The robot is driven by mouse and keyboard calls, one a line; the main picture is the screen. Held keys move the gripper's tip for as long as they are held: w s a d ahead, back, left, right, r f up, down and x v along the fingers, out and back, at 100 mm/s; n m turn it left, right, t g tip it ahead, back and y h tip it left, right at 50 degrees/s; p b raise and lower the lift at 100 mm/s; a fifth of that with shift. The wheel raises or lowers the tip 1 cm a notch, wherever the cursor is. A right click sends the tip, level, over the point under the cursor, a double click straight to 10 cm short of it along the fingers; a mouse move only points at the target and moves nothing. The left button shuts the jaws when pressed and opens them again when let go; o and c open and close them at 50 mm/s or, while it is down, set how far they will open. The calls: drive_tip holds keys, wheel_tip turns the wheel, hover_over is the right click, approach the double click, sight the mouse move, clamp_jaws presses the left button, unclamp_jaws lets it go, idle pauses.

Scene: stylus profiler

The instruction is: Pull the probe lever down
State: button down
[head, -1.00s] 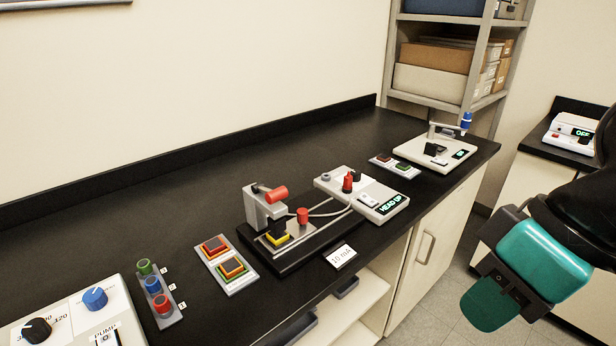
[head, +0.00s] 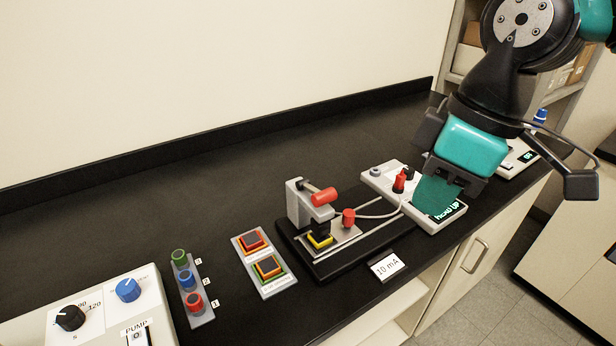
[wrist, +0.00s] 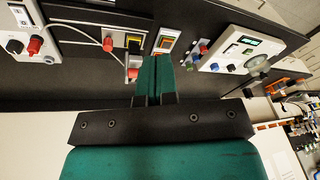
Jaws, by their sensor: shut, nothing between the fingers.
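The probe lever has a red cylindrical handle (head: 325,196) on a grey bracket (head: 298,203). It sticks out above a yellow-edged block (head: 320,240) on a black base (head: 330,268). In the head view my gripper (head: 432,206) is to the right of the lever, in front of the HEAD UP box, with fingers together and empty. In the wrist view the shut fingers (wrist: 155,70) point up the picture; a red handle (wrist: 132,73), apparently the lever's, shows just left of the fingertips. I see no contact.
A red knob (head: 348,218) and a cable lie right of the lever. The HEAD UP box (head: 374,181) is partly hidden by my gripper. A button panel (head: 265,265), coloured posts (head: 190,285) and a pump box (head: 95,310) stand to the left. The rear counter is clear.

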drive_tip(key=w+a+r+n+h+p, duration=0.2)
drive_tip(key=w+a+r+n, duration=0.1)
drive_tip(key=w+a+n, duration=0.4)
drive_tip(key=n, duration=0.5)
hover_over(324, 193)
drive_tip(key=shift+h, duration=0.4)
wheel_tip(324, 193, down, 12)
drive_tip(key=p, duration=0.4)
drive_tip(key=shift+d+f, duration=0.15)
drive_tip(key=shift+f, duration=0.1)
